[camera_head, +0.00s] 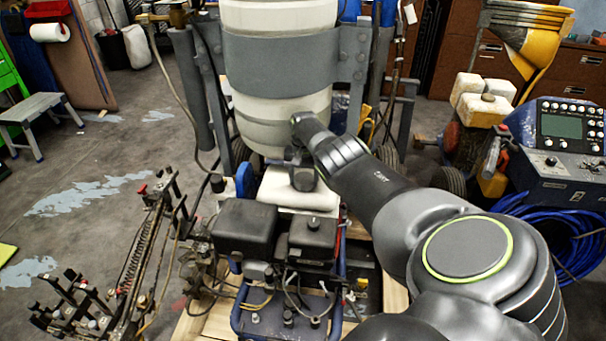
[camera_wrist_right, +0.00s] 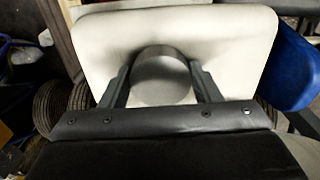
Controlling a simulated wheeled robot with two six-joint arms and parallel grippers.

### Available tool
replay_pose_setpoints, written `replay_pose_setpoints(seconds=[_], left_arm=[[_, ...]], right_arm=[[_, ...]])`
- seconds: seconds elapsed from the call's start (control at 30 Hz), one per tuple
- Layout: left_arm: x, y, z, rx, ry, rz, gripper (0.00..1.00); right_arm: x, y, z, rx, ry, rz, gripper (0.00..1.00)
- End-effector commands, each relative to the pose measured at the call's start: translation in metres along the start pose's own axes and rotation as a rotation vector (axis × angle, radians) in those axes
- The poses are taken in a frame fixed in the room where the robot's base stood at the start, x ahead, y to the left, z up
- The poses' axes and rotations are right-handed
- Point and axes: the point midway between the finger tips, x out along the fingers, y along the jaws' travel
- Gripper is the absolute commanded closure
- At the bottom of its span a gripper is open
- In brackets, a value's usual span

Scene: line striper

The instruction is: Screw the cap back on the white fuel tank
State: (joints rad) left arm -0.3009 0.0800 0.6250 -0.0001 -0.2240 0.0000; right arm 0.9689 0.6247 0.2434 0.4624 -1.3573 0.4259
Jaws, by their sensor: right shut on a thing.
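The white fuel tank (camera_head: 272,187) sits on the machine, behind the black engine covers. It fills much of the right wrist view (camera_wrist_right: 240,45) as a pale slab with rounded corners. My right gripper (camera_head: 300,172) points down over the tank. In the right wrist view its two fingers (camera_wrist_right: 163,85) are shut on the round grey cap (camera_wrist_right: 162,80), one on each side. The cap is over the tank's top; whether it touches the neck or its thread cannot be told. In the head view the gripper hides the cap. My left gripper is not in view.
A large white drum (camera_head: 275,60) with a grey band stands right behind the tank. Black engine covers (camera_head: 245,228) are in front. A hose and lever frame (camera_head: 140,255) is at left. A control box (camera_head: 560,150) and blue cable (camera_head: 575,235) are at right. Floor at left is mostly open.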

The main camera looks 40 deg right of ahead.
Motion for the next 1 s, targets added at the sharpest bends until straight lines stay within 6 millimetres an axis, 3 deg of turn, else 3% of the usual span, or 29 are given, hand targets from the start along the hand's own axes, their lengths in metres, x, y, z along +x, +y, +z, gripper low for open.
replay_pose_setpoints(seconds=[0.17,0.2,0.37,0.57,0.7,1.0], left_arm=[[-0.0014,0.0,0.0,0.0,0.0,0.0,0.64],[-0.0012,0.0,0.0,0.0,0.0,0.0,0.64],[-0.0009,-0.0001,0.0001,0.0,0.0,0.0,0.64],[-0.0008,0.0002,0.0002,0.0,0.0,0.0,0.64],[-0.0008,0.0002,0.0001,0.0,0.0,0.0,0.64],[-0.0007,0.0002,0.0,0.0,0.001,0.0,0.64]], right_arm=[[-0.0049,0.0061,-0.0067,0.076,0.018,0.006,0.69],[-0.0044,0.0062,-0.0067,0.092,0.018,0.005,0.4],[-0.0032,0.0058,-0.0054,0.086,0.014,0.005,0.19],[-0.0019,0.0045,-0.0037,0.084,0.009,0.005,0.18],[-0.0014,0.0041,-0.003,0.083,0.007,0.004,0.03],[-0.001,0.0037,-0.0024,0.082,0.005,0.004,0.03]])
